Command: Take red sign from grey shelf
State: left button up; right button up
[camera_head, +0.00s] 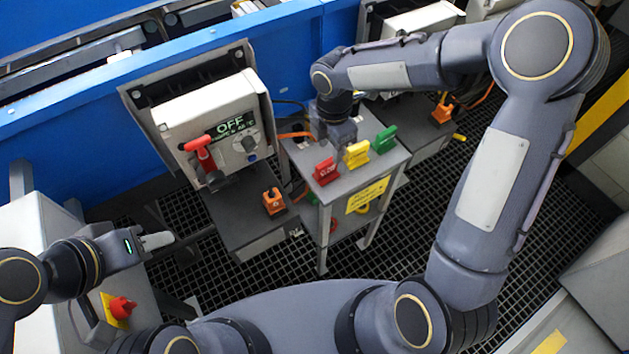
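The red sign (325,171) stands on the top of the grey shelf (309,160), near its left front corner. A yellow sign (357,154) and a green sign (385,139) stand in a row to its right. My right gripper (338,138) points down over the shelf top, just behind the red and yellow signs. Its fingertips are small and dark, so I cannot tell how far apart they are or whether they touch a sign. My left gripper (160,240) is at the lower left, far from the shelf, with its fingers seen edge-on.
A control box (205,117) with an "OFF" display and red handle stands left of the shelf. An orange clip (273,201) lies on the grey ledge below it. A blue conveyor wall (300,45) runs behind. A red knob (122,307) sits at lower left.

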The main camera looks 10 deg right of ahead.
aim_at(327, 162)
jog(key=shift+w+a+f, duration=0.1)
jog(key=shift+a+f, duration=0.1)
jog(key=shift+f, duration=0.3)
jog(key=f, duration=0.7)
jog(key=shift+w+f, duration=0.15)
jog(key=shift+w, duration=0.2)
grip_shut()
